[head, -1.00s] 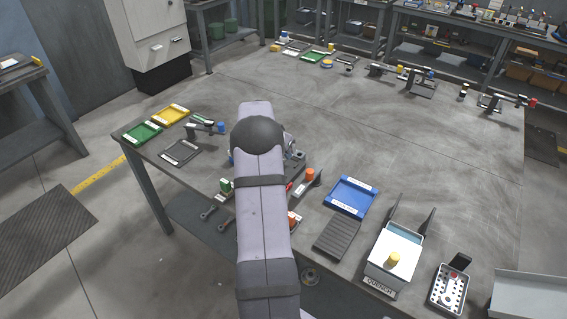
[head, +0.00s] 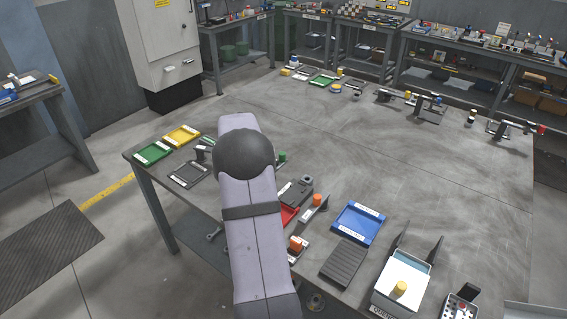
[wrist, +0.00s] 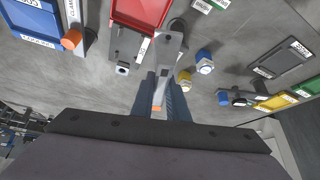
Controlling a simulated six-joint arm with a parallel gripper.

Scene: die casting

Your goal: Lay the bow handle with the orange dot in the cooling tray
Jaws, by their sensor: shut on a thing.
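My gripper (wrist: 161,98) shows in the wrist view, its two dark fingers shut on a grey part. This bow handle (wrist: 170,46) reaches away from the fingers, and an orange mark (wrist: 157,107) shows between them. Its full shape is partly hidden by the fingers. In the head view my own arm hides the gripper and the part. The blue tray (head: 358,222), with a white label that seems to read cooling, lies flat and empty at the table's front right. It also shows at the upper left in the wrist view (wrist: 32,21), apart from the gripper.
A red tray (wrist: 143,10) and a grey block fixture (wrist: 124,47) lie close to the held part. An orange-knobbed clamp (head: 313,207) stands left of the blue tray. A ribbed dark pad (head: 344,263) and the quench tank (head: 402,278) are nearby. The table's middle is clear.

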